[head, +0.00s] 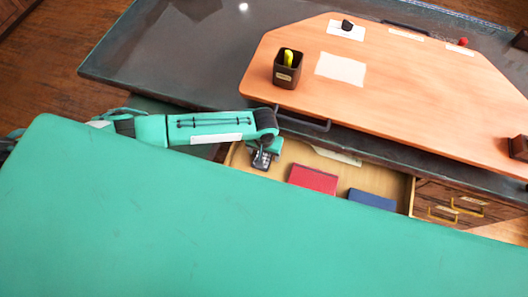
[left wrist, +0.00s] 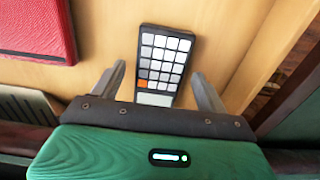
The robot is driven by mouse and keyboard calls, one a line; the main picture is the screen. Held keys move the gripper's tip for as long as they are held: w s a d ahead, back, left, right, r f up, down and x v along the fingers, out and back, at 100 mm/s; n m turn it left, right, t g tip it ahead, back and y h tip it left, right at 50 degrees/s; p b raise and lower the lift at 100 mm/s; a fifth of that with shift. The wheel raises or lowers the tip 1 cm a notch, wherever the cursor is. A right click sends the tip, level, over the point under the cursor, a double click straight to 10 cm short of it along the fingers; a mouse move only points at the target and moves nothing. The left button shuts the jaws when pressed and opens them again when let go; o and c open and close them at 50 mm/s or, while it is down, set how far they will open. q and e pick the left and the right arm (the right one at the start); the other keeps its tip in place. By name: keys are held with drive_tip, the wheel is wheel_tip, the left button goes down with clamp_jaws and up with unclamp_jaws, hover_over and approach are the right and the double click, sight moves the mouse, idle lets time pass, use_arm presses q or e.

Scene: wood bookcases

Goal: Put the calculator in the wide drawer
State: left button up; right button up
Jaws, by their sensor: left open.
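The wide drawer (head: 358,178) is pulled open below the desk, with a light wooden floor. The calculator (left wrist: 165,58), dark with grey and white keys and one orange key, is over the drawer floor (left wrist: 100,28) in the left wrist view; it appears to lie flat there. In the head view the calculator (head: 262,160) is a small dark shape under my left gripper (head: 266,150). My left gripper is open, its two fingers (left wrist: 158,72) on either side of the calculator's near part with gaps between. My right gripper is not in view.
A red book (head: 313,178) and a blue book (head: 372,200) lie in the drawer; the red one is also in the left wrist view (left wrist: 35,28). The desktop (head: 400,80) holds a pen cup (head: 287,72) and papers. Smaller drawers (head: 455,203) are at right.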

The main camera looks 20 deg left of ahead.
sight(264, 155)
use_arm(q)
wheel_tip(264, 155, up, 12)
drive_tip(key=shift+f+b, duration=0.2)
drive_tip(key=shift+b, duration=0.25)
drive_tip(key=shift+s+f, duration=0.1)
idle(0.3)
